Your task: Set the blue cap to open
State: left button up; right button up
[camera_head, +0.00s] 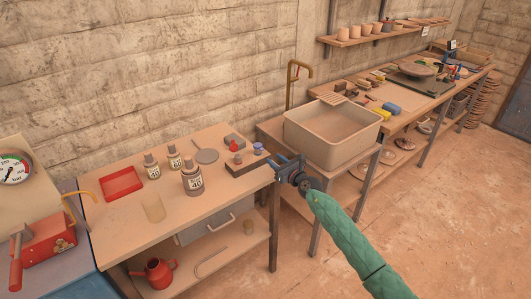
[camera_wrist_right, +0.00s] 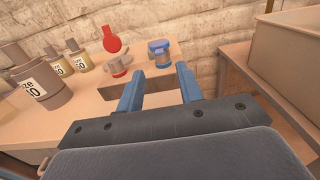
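The blue cap (camera_head: 258,148) sits at the right end of a dark block (camera_head: 246,167) on the wooden table. In the right wrist view the blue cap (camera_wrist_right: 158,45) looks closed down on its small fitting. Beside it a red cap (camera_wrist_right: 112,38) stands tipped up off its fitting. My right gripper (camera_head: 283,163) is at the table's right edge, close to the right of the blue cap. In the wrist view its blue fingers (camera_wrist_right: 159,72) are apart and empty, with the blue cap just beyond the fingertips. My left gripper is not in view.
Labelled bottles (camera_head: 193,180), a red tray (camera_head: 121,183) and a clear beaker (camera_head: 153,208) stand left on the table. A large basin (camera_head: 331,135) is close on the right. A pressure gauge (camera_head: 14,168) is at far left. The table front is mostly clear.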

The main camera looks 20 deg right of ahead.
aim_at(259, 147)
jog(key=shift+x, duration=3.55)
grip_shut()
